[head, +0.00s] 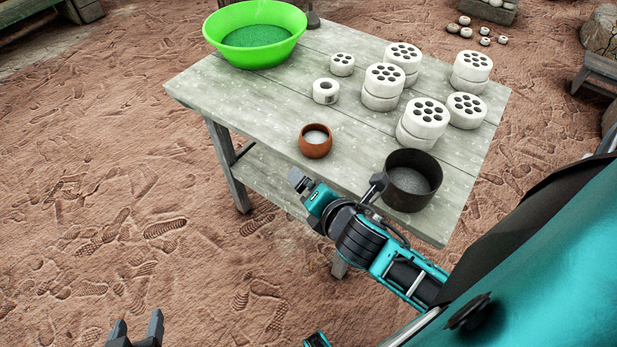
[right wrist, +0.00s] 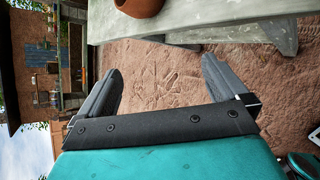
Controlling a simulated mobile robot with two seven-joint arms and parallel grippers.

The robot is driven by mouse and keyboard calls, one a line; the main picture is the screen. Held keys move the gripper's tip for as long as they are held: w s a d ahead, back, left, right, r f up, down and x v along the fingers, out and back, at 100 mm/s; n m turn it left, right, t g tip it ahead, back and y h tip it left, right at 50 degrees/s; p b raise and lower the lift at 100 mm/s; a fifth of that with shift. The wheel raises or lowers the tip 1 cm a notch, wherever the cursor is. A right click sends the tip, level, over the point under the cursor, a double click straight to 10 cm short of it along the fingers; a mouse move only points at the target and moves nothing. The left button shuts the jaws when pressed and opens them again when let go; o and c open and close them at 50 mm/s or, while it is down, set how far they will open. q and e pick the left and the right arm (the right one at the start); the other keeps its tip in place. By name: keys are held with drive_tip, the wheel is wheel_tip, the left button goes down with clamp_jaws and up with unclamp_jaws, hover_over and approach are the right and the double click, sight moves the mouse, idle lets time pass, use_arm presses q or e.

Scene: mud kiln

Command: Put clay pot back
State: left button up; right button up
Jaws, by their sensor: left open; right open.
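A small reddish-brown clay pot (head: 316,151) stands upright near the front edge of the grey wooden table (head: 260,120), with something pale grey inside. In the right wrist view part of the clay pot (right wrist: 140,6) shows at the top edge, beyond the fingers. My right gripper (head: 336,184) is at the table's front edge, just in front of the pot and apart from it. In the right wrist view its fingers (right wrist: 162,66) are spread with nothing between them. My left gripper (head: 137,324) is open and empty at the bottom left, over the ground, well away from the table.
A dark cylindrical pot (head: 405,198) stands at the table's front right, close to my right gripper. Several white perforated clay pieces (head: 380,101) stand behind, some stacked. A green basin (head: 280,52) sits at the back left. The table's front left part is clear.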

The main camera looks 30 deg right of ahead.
drive_tip(key=s+a+f+m+y, duration=0.2)
drive_tip(key=m, duration=0.8)
drive_tip(key=s+a+f+m+y, duration=0.2)
drive_tip(key=s+a+f+m, duration=0.1)
drive_tip(key=m, duration=0.7)
drive_tip(key=shift+a+f+m, duration=0.15)
drive_tip(key=shift+f+m, duration=0.05)
drive_tip(key=shift+m, duration=0.1)
drive_tip(key=shift+r+y, duration=0.1)
drive_tip(key=shift+y, duration=0.2)
drive_tip(key=r+p, duration=0.1)
drive_tip(key=p, duration=0.1)
drive_tip(key=r+p, duration=0.1)
drive_tip(key=shift+s+d+r+g+p, duration=0.2)
drive_tip(key=shift+d+r+g+p, duration=0.1)
drive_tip(key=shift+d+p, duration=0.05)
